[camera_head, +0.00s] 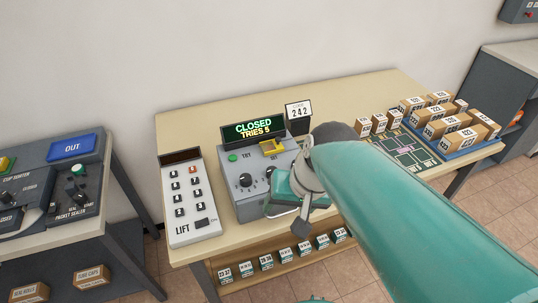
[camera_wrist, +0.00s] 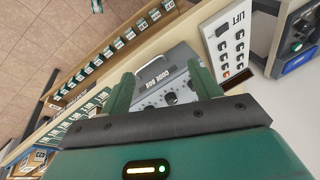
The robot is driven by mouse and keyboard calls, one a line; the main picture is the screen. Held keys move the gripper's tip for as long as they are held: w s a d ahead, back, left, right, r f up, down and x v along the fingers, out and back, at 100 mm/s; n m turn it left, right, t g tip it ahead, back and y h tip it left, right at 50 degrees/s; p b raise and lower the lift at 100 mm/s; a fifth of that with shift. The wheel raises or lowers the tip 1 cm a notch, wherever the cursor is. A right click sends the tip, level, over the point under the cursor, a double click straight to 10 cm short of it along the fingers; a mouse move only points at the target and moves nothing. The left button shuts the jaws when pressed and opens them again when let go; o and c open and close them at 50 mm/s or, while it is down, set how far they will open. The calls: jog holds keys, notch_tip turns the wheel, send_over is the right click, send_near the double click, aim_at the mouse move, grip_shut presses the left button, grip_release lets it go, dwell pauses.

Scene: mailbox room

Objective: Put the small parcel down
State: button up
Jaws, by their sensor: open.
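My gripper (camera_head: 284,200) is in front of the grey code box (camera_head: 245,206) on the table in the head view. In the wrist view its two green fingers (camera_wrist: 163,86) are apart, with only the code box (camera_wrist: 172,63) visible between and beyond them. I see no parcel in the gripper. I cannot tell which one the task means. My arm hides part of the table in front of the mat.
The code box display (camera_head: 253,129) reads CLOSED, TRIES 5. Larger parcels fill a blue tray (camera_head: 485,146) at right. Small boxes (camera_head: 266,262) line the shelf below.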

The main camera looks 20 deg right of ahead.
jog(key=r+n+t, duration=0.1)
jog(key=r+n+h, duration=0.1)
jog(key=r, duration=0.1)
jog(key=r+n+t, duration=0.1)
jog(key=shift+s+a+r+t+h, duration=0.15)
jog(key=shift+s+r+t+h, duration=0.15)
jog(key=shift+h, duration=0.1)
